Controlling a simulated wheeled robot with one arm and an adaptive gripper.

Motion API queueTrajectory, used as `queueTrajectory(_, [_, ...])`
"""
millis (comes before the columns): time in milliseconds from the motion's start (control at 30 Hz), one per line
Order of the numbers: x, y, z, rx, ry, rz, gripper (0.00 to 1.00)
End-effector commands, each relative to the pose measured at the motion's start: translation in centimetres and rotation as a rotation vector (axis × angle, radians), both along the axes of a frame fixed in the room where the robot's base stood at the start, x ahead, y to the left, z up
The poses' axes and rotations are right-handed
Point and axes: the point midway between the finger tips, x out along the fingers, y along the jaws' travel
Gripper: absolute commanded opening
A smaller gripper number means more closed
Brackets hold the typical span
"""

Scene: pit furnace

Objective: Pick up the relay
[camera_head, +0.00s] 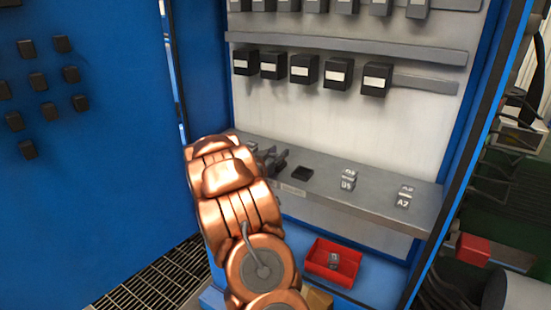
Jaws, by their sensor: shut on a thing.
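My gripper (277,160) shows as small dark fingers past the copper-coloured arm, just above the left part of the grey shelf (325,190) in the blue cabinet. It is shut on a relay, which is mostly hidden by the fingers and the arm. A relay-like block marked U9 (347,182) stands on the shelf to the right. Another block, marked A7 (404,200), stands near the shelf's right end. A small block (333,260) lies in a red bin (347,277) below the shelf.
A flat black square piece (303,173) lies on the shelf right beside the gripper. Black labelled modules (305,69) hang in a row on a rail above. The blue cabinet door (85,150) stands open at left. The shelf between the blocks is clear.

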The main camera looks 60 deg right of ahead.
Motion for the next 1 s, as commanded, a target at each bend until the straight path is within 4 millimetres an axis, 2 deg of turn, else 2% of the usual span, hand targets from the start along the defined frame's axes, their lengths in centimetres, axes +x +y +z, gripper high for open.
queueTrajectory(267, [0.0,0.0,1.2,-0.002,-0.003,-0.001,0.0])
queueTrajectory(467, [0.0,0.0,3.4,-0.002,-0.004,0.0,0.0])
queueTrajectory(667, [0.0,3.1,3.6,0.002,0.0,0.004,0.0])
queueTrajectory(1000, [-0.3,10.1,4.3,0.002,-0.001,0.006,0.0])
